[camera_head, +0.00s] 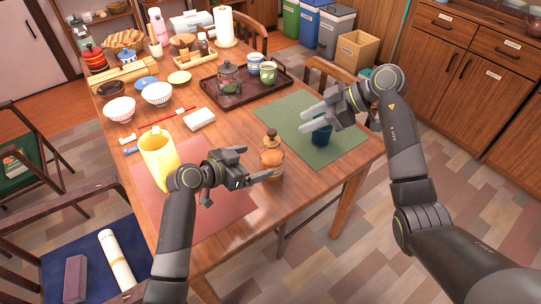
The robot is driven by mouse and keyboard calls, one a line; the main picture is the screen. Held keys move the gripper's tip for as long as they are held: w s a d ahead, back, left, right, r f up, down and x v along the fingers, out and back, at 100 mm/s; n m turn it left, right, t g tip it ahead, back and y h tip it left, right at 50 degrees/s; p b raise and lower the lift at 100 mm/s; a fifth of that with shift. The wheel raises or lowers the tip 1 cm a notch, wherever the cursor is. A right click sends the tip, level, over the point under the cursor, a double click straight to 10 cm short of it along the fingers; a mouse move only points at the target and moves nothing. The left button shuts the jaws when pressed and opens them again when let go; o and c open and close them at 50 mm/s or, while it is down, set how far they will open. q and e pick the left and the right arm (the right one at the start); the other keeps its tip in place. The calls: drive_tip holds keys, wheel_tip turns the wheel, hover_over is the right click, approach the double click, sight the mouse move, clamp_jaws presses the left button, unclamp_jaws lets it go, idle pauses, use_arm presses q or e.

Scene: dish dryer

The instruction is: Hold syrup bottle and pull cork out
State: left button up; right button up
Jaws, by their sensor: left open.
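The syrup bottle (272,160) is a round amber bottle standing upright on bare wood between the two placemats. Its brown cork (271,133) sits in the neck. My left gripper (259,163) is open beside the bottle's left side. One finger reaches across near the bottle's lower front; I cannot tell whether it touches. My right gripper (308,116) is to the right of the bottle, above the green placemat (294,124). Its fingers point left and appear apart, with nothing seen between them.
A yellow pitcher (158,158) stands on the red placemat (216,212), left of my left gripper. A dark tray (246,97) with a glass teapot and cups lies behind the bottle. A white block (199,119) and several bowls are at the back left.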

sight(272, 156)
use_arm(q)
drive_tip(key=x, duration=0.7)
drive_tip(key=shift+w+d+f, duration=0.2)
drive_tip(key=shift+w+d, duration=0.05)
drive_tip(key=c, duration=1.4)
